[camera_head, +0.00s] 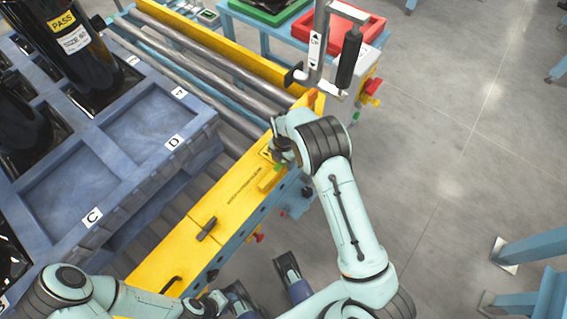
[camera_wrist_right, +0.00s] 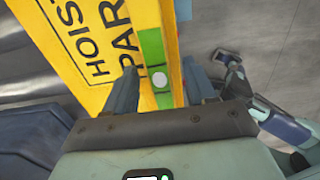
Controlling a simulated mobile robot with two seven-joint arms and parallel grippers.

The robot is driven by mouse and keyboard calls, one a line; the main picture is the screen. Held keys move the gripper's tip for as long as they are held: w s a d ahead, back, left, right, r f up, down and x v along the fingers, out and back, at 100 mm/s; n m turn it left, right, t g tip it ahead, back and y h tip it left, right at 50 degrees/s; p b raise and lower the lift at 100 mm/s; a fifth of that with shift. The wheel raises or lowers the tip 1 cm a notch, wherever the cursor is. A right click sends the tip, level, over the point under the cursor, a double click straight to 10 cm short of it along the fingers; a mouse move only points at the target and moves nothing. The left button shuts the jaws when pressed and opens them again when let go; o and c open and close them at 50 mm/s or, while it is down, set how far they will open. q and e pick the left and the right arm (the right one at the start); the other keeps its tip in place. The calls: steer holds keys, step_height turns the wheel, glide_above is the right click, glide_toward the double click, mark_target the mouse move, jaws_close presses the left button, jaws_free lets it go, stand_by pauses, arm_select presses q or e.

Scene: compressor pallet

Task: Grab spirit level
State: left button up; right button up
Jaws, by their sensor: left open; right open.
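The spirit level is a slim yellow bar with a green section and a pale round vial (camera_wrist_right: 158,75). In the head view its yellow-green end (camera_head: 270,179) shows on the yellow rail beside my right wrist; the rest is hidden. My right gripper (camera_wrist_right: 160,70) is open, with one finger on each side of the level's green section. In the head view my right gripper (camera_head: 275,160) is mostly hidden by its own wrist. My left gripper (camera_head: 262,275) is open and empty, low beside the rail's near side. It also shows at the right of the right wrist view (camera_wrist_right: 252,88).
The yellow rail (camera_head: 205,215) carries a dark handled tool (camera_head: 207,229) and a dark hook-shaped key (camera_head: 171,284). A blue compartment pallet (camera_head: 55,180) stands on the rollers at left. A hoist handle (camera_head: 349,60) hangs at the rail's far end.

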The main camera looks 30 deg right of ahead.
steer(key=shift+f, duration=0.55)
jaws_close()
steer(key=shift+r, duration=0.1)
